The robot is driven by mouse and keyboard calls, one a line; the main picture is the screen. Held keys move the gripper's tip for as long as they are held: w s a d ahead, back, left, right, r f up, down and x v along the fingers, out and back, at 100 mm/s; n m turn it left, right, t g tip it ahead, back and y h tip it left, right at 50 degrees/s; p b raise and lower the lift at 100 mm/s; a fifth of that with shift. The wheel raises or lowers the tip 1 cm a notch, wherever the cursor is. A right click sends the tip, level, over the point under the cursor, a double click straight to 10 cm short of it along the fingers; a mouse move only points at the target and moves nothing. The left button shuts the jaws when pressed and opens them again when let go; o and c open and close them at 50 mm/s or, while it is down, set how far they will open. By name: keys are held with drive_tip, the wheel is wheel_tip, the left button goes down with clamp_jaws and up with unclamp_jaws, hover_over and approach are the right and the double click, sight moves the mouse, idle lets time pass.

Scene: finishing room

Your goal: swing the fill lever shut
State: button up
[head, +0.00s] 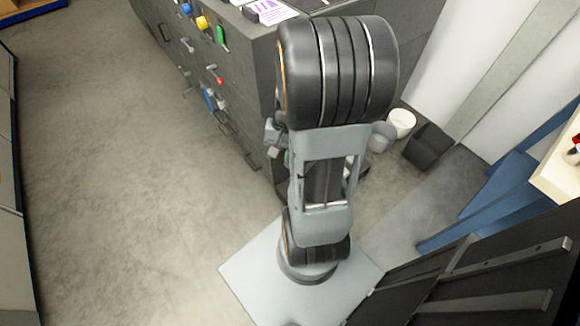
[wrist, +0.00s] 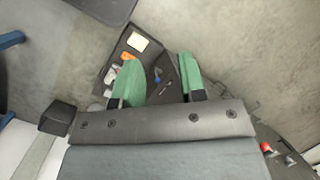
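My gripper (wrist: 160,75) shows in the wrist view with its two green fingers apart and nothing held between them. In the head view my arm hides most of it. A small lever with a red tip (head: 219,80) sticks out from the front of the dark grey cabinet (head: 258,80). A red-tipped part (wrist: 266,148) also shows at the lower right of the wrist view, well apart from the fingers. No label is readable, so I cannot tell whether this is the fill lever or how far it is swung.
Beyond the fingers lies a dark tray (wrist: 117,60) with small items. The cabinet front also carries blue, yellow and green parts and several handles. A white bucket (head: 402,121) and a dark bin (head: 430,148) stand at right. Open floor (head: 110,170) lies left.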

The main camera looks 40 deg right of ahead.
drive_tip(key=d+f+m+t+y+b, duration=0.1)
drive_tip(key=d+f+m+t+b, duration=0.5)
drive_tip(key=f, duration=0.6)
drive_tip(key=w+d+f+m+t+b, duration=0.1)
drive_tip(key=d+f+m+t+b, duration=0.2)
drive_tip(key=f+m, duration=0.7)
drive_tip(key=d+f+m+t+y+b, duration=0.1)
drive_tip(key=d+f+m+t+b, duration=0.35)
drive_tip(key=f, duration=0.85)
drive_tip(key=w+d+m+h, duration=0.3)
drive_tip(key=d+m+h, duration=0.1)
drive_tip(key=d+m, duration=0.15)
drive_tip(key=shift+t, duration=0.25)
drive_tip(key=shift+d+r+b+x, duration=0.15)
drive_tip(key=shift+b+x, duration=0.6)
drive_tip(key=shift+x, duration=1.45)
drive_tip(key=shift+d+r+b+x, duration=0.2)
drive_tip(key=shift+b+x, duration=0.5)
drive_tip(key=shift+x, duration=1.55)
drive_tip(key=shift+d+f+b+x, duration=0.2)
drive_tip(key=shift+b+x, duration=0.55)
drive_tip(key=shift+x, duration=1.45)
drive_tip(key=shift+w+r, duration=0.2)
drive_tip(key=shift+c, duration=0.2)
clamp_jaws()
